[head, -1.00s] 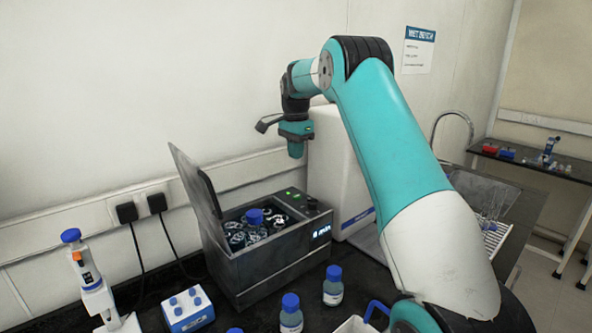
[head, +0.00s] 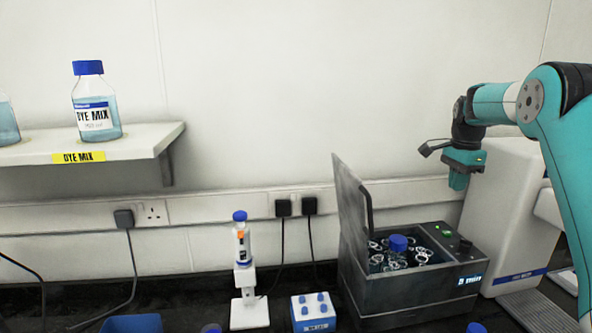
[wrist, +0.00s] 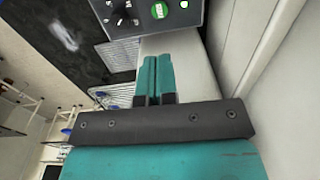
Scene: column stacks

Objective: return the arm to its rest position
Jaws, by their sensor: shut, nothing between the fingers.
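My gripper (head: 458,181) hangs from my teal arm (head: 568,150) at the right of the head view, pointing down. It is above and behind the right end of the open grey bath and beside the white machine. In the wrist view its two teal fingers (wrist: 156,64) lie close together with nothing between them. My arm is raised and bent, and its lower part is cut off by the head view's right edge.
The grey bath (head: 412,298) stands with its lid (head: 352,215) up and a blue-capped bottle (head: 398,244) inside. A white machine (head: 505,205) stands to its right. A pipette stand (head: 249,312), blue-white rack (head: 314,326) and shelf with a DYE MIX bottle (head: 95,110) are further left.

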